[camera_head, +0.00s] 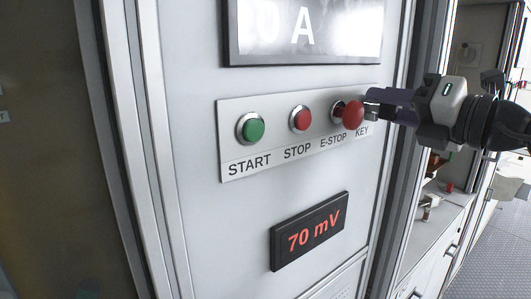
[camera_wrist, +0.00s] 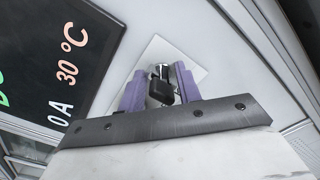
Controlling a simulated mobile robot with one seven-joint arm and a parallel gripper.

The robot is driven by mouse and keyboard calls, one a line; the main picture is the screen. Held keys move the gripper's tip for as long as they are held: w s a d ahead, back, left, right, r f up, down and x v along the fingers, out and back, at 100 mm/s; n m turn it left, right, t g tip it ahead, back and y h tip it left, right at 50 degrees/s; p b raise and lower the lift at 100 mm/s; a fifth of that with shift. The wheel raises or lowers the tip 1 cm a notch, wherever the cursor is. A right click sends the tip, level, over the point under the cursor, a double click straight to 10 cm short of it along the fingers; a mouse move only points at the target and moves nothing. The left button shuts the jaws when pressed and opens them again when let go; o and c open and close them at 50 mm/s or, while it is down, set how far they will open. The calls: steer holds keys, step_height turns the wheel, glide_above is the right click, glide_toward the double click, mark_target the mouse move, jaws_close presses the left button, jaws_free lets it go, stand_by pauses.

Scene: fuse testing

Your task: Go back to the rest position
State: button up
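My gripper (camera_head: 372,104) is at the right end of the button strip, by the KEY label, just right of the red E-STOP knob (camera_head: 353,114). In the wrist view its two purple fingers (camera_wrist: 160,82) stand apart on either side of a dark key (camera_wrist: 161,91) in a metal key switch (camera_wrist: 160,71). I cannot tell whether the fingers touch the key. In the head view the fingers and the knob hide most of the key switch.
The strip (camera_head: 275,157) also bears a green START button (camera_head: 250,127) and a red STOP button (camera_head: 300,119). A display (camera_head: 308,231) below reads 70 mV. A larger screen (camera_wrist: 75,62) is above. Right of the cabinet are a counter (camera_head: 433,229) and open floor (camera_head: 500,262).

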steer(key=m+p, duration=0.2)
steer(key=m, duration=0.1)
steer(key=shift+f, duration=0.1)
steer(key=shift+d, duration=0.15)
stand_by(0.4)
